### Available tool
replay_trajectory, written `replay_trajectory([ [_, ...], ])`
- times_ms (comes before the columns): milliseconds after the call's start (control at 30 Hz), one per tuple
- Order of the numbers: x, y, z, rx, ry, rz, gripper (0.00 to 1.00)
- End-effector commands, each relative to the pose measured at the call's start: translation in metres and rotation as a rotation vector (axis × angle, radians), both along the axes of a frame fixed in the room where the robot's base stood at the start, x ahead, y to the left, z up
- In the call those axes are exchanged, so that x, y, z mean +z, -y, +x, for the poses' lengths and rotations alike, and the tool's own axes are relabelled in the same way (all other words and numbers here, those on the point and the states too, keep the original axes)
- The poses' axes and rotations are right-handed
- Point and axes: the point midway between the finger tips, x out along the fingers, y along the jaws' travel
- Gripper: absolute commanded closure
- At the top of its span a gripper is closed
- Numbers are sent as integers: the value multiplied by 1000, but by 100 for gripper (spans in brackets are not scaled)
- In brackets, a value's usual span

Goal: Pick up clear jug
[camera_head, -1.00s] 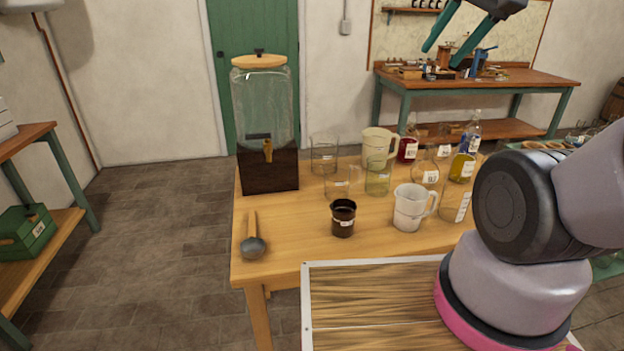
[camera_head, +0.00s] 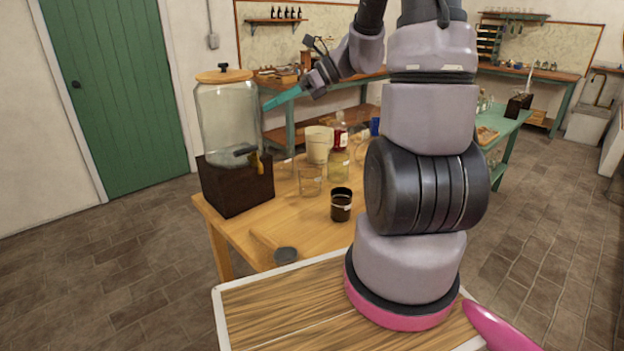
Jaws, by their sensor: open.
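The clear jug is not visible now. A translucent white jug with a handle stood at the right front of the wooden table, a spot my arm now covers. A cream jug (camera_head: 319,144) stands toward the back of the table, beside a red bottle (camera_head: 340,138). My gripper (camera_head: 276,101), with teal fingers, is raised in the air above the back of the table, right of the glass dispenser (camera_head: 228,125). It points left, is open and holds nothing visible. Only one finger shows clearly.
The wooden table (camera_head: 235,228) also holds clear beakers (camera_head: 310,181), a pale green glass (camera_head: 338,166), a dark brown cup (camera_head: 341,206) and a ladle (camera_head: 286,255). Workbenches stand behind and right, including a green-topped table (camera_head: 505,124). The floor left is clear.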

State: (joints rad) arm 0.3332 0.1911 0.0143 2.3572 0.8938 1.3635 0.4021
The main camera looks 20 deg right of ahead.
Motion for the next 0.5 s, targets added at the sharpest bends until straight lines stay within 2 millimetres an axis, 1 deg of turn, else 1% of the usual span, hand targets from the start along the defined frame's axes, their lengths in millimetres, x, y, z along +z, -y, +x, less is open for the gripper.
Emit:
replay_trajectory([
  [33,-16,11,17,-93,-82,91,47],
  [100,-33,26,40,-226,-183,222,47],
  [167,-51,43,59,-341,-266,333,47],
  [200,-64,55,71,-419,-319,410,47],
  [267,-86,76,87,-538,-393,520,47],
  [300,-102,92,96,-619,-441,596,47],
  [367,-128,117,107,-739,-507,708,47],
  [400,-146,133,112,-816,-546,780,47],
  [467,-173,157,117,-928,-596,881,47],
  [500,-191,173,119,-997,-622,944,47],
])
